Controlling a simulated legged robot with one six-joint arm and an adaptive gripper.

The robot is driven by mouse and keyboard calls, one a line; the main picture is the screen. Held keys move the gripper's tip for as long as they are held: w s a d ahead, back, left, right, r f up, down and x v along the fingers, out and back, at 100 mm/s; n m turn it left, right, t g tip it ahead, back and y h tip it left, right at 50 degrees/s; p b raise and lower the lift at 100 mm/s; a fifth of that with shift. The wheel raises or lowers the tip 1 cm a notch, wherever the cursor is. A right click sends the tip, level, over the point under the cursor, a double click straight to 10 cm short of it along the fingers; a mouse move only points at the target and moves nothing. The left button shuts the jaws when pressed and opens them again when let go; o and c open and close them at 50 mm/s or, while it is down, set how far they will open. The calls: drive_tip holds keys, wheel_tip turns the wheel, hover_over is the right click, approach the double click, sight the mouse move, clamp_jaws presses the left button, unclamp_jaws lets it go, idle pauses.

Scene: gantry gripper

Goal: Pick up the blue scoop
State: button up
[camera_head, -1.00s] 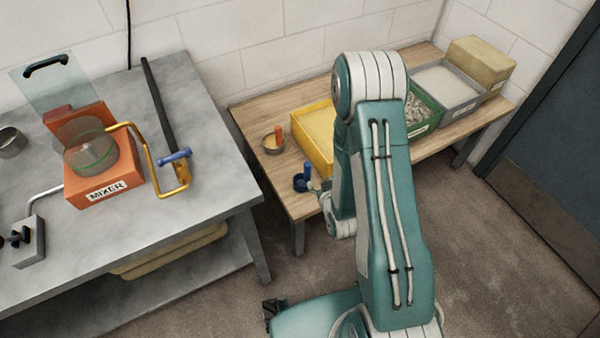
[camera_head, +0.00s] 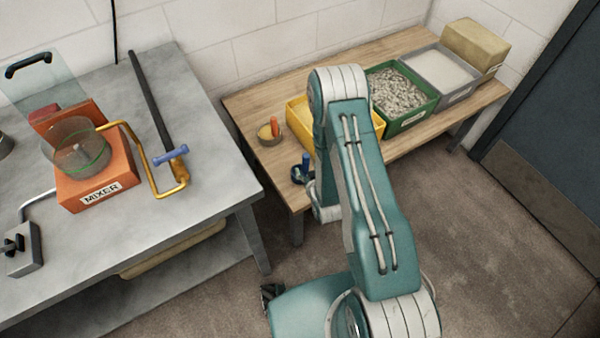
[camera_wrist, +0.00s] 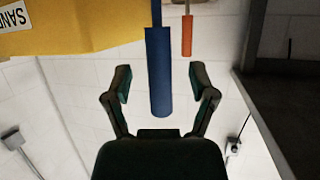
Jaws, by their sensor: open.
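The blue scoop (camera_head: 303,170) stands with its handle upright on the left end of the wooden table, in front of the yellow bin. In the wrist view, its blue handle (camera_wrist: 159,75) hangs down the middle of the picture, between the open fingers of my gripper (camera_wrist: 160,88). I see clear gaps on both sides of the handle, and no finger touches it. The scoop's bowl is out of the wrist view. In the head view, my arm hides most of my gripper, near the scoop.
A yellow bin (camera_head: 298,124) labelled SAND in the wrist view stands close behind the scoop. A round bowl with an orange-handled tool (camera_head: 274,127) is nearby. A green bin of gravel (camera_head: 424,112) and a grey bin (camera_head: 465,92) stand further right. The metal table with the orange mixer (camera_head: 95,180) is left.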

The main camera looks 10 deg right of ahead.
drive_tip(key=shift+x, duration=1.35)
clamp_jaws()
